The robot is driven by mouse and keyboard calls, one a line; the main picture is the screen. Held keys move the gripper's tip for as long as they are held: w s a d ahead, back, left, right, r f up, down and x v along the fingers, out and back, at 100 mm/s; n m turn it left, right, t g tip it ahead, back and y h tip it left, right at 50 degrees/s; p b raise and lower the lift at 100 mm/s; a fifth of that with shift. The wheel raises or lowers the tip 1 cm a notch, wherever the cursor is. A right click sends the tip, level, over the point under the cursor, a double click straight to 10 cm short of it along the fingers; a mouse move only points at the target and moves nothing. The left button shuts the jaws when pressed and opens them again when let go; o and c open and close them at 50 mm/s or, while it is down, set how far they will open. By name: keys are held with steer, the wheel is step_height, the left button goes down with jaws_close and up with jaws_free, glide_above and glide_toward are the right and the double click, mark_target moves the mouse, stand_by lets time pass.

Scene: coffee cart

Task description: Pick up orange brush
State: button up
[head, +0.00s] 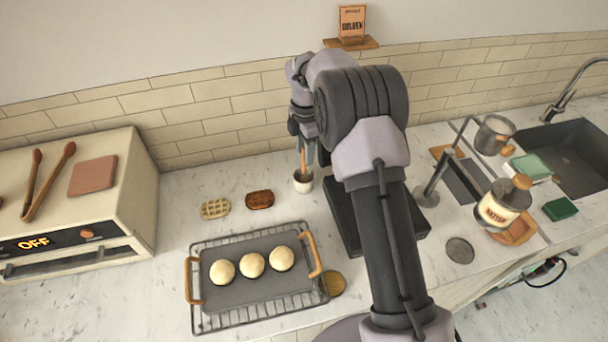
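A thin orange-brown handle (303,159), apparently the orange brush, stands nearly upright in a small white cup (303,182) near the back wall. Its lower end is hidden inside the cup. My gripper (302,148) points down over the cup, with its fingertips around or beside the upper part of the handle. The top of the handle is hidden by the gripper. The fingers are too small and partly covered to tell whether they grip the handle.
A wire rack (215,320) holds a grey tray (250,297) with three pale buns. A pale waffle-like piece (215,208) and a brown one (260,200) lie left of the cup. The oven (110,205) stands left. My arm hides part of a dark board (345,225).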

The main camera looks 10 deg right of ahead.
mark_target(304, 172)
steer(key=f, duration=0.1)
steer(key=f+b, duration=0.1)
steer(key=f, duration=0.3)
steer(key=shift+w+a+f, duration=0.15)
steer(key=shift+w+f, duration=0.05)
steer(key=shift+w, duration=0.05)
steer(key=shift+r, duration=0.15)
steer(key=shift+c, duration=0.3)
jaws_close()
